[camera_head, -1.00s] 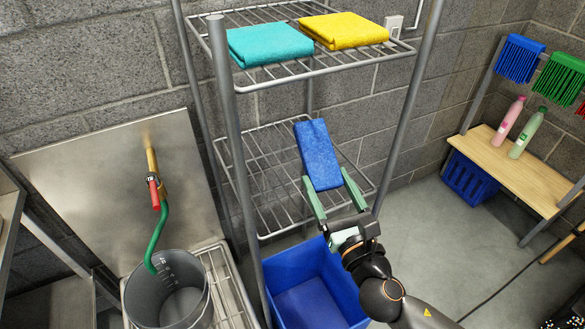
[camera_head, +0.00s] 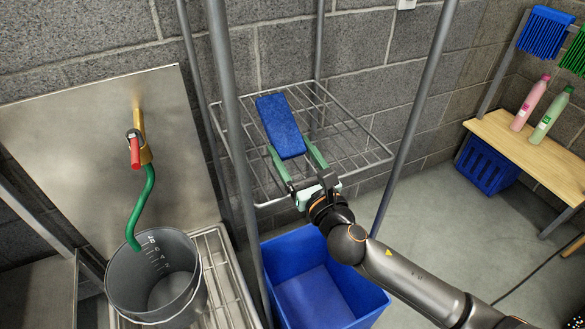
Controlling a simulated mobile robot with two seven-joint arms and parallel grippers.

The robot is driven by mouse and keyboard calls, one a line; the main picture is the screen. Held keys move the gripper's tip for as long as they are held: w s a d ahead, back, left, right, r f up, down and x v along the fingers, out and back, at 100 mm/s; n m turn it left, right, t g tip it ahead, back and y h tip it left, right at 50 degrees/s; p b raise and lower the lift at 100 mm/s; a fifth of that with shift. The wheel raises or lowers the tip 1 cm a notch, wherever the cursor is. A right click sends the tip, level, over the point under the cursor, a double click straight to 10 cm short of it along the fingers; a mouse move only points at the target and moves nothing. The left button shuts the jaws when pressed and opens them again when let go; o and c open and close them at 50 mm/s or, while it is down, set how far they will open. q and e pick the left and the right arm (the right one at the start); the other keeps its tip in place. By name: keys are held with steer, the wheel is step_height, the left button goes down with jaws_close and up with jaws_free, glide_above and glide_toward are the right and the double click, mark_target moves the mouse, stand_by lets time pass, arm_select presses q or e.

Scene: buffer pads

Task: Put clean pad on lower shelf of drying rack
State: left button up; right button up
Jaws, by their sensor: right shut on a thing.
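The blue pad (camera_head: 281,127) is at the lower wire shelf (camera_head: 345,150) of the drying rack, over its left-middle part. My right gripper (camera_head: 296,158) has its green fingers on either side of the pad's near end and is shut on it. The pad slants, its far end to the upper left. I cannot tell whether the pad touches the wires. My left gripper is not in view.
A blue bin (camera_head: 325,290) stands on the floor below the shelf. Rack posts (camera_head: 228,110) rise left and right of the shelf. A grey bucket (camera_head: 155,280) and green hose (camera_head: 142,208) are at left. A wooden bench (camera_head: 530,155) with bottles is at right.

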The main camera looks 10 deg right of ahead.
mark_target(292, 175)
step_height(292, 175, down, 4)
steer(key=shift+r+b, duration=0.25)
steer(key=shift+b, duration=0.45)
steer(key=shift+f, duration=0.2)
steer(key=shift+r, duration=0.1)
steer(key=shift+f, duration=0.25)
steer(key=o, duration=1.2)
steer(key=shift+o, duration=0.2)
